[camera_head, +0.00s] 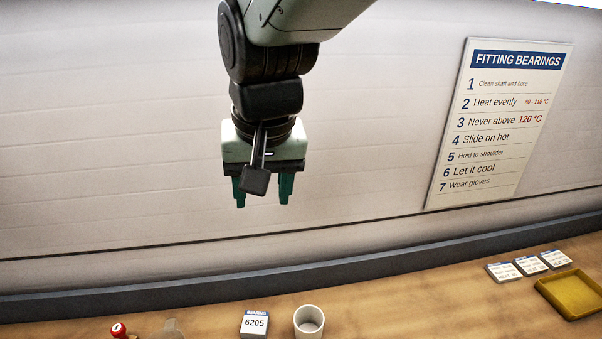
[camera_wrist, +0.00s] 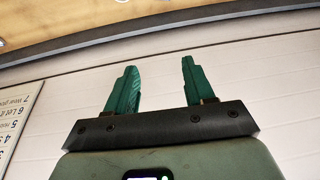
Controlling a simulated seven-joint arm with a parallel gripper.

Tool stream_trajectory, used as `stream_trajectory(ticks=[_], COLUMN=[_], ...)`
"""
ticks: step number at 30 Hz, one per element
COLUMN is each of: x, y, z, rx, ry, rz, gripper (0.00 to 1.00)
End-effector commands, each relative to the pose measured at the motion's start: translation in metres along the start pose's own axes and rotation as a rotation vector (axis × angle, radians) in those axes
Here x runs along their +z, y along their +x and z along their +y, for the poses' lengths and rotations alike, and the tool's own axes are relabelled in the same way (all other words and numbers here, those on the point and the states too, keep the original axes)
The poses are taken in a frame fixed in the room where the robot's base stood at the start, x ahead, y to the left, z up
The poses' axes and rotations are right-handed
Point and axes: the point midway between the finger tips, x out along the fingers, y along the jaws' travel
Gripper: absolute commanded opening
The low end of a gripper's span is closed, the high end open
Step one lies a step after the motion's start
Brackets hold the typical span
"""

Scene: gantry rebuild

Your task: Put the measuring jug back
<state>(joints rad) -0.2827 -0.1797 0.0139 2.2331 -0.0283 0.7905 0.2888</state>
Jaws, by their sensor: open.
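My gripper (camera_head: 262,195) is open and empty, high in front of the wall and well above the bench. Its two green fingers also show apart in the wrist view (camera_wrist: 159,68), with nothing between them. A white, open-topped round vessel (camera_head: 308,322) stands upright on the bench at the bottom of the head view, below my gripper. A greyish, see-through shape (camera_head: 173,330) is cut off by the bottom edge, left of it. I cannot tell which of these is the measuring jug.
The wooden bench (camera_head: 420,300) has a dark back rail (camera_head: 350,268). A red knob (camera_head: 118,330) is farther left. A yellow tray (camera_head: 572,294) and several cards (camera_head: 529,266) lie right. A sign (camera_head: 500,125) is on the wall.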

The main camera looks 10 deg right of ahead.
Motion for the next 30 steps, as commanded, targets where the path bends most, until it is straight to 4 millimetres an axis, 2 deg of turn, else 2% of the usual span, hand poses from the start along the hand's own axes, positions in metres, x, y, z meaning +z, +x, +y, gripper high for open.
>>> stream_trajectory(ticks=[1, 6, 12, 17, 30], x=[0.012, 0.056, 0.095, 0.106, 0.106], y=[-0.019, -0.058, -0.075, -0.078, -0.078], z=[0.017, 0.057, 0.079, 0.084, 0.084], rx=[0.003, 0.026, 0.053, 0.062, 0.062], ry=[0.005, -0.006, -0.022, -0.029, -0.030], rz=[0.036, 0.122, 0.184, 0.199, 0.199], gripper=[0.53, 0.53, 0.53, 0.53, 0.53])
